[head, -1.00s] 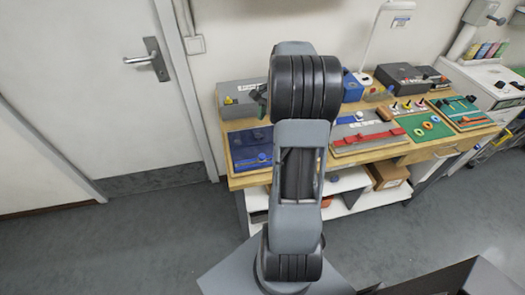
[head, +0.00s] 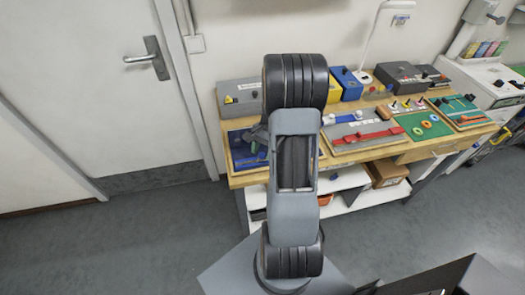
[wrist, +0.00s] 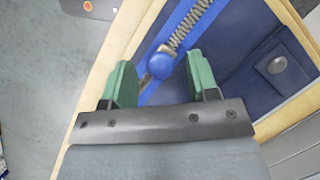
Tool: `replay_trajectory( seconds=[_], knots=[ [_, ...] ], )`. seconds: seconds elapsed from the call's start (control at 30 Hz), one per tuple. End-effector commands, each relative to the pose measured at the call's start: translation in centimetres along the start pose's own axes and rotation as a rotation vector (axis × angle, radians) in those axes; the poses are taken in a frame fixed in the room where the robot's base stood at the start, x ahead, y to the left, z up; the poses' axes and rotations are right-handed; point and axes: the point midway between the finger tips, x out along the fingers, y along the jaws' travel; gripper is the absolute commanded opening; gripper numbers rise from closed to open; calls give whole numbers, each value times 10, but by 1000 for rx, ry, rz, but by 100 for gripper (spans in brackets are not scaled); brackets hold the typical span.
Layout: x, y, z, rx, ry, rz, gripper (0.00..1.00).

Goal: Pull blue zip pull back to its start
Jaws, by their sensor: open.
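The blue zip pull (wrist: 163,64) is a round blue knob in the wrist view, at the lower end of a grey toothed zip (wrist: 188,26) on a bright blue strip. My gripper (wrist: 160,78) is open, with one green finger on each side of the knob. The knob appears between or just beyond the fingertips; I cannot tell whether either finger touches it. In the head view, the blue zip board (head: 235,158) lies at the bench's left end. My arm hides part of it, and the zip pull is not clear there.
The board has a raised wooden edge (wrist: 100,88) and a darker blue area with a round metal stud (wrist: 279,63). A grey box (head: 238,97) stands behind the board.

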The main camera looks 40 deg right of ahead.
Motion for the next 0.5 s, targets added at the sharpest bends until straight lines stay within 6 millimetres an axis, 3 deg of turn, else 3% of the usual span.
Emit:
replay_trajectory(
  seconds=[0.33,0.5],
  knots=[
    [2,0,0,0,-1,0,53],
    [2,0,0,0,0,0,37]
  ],
)
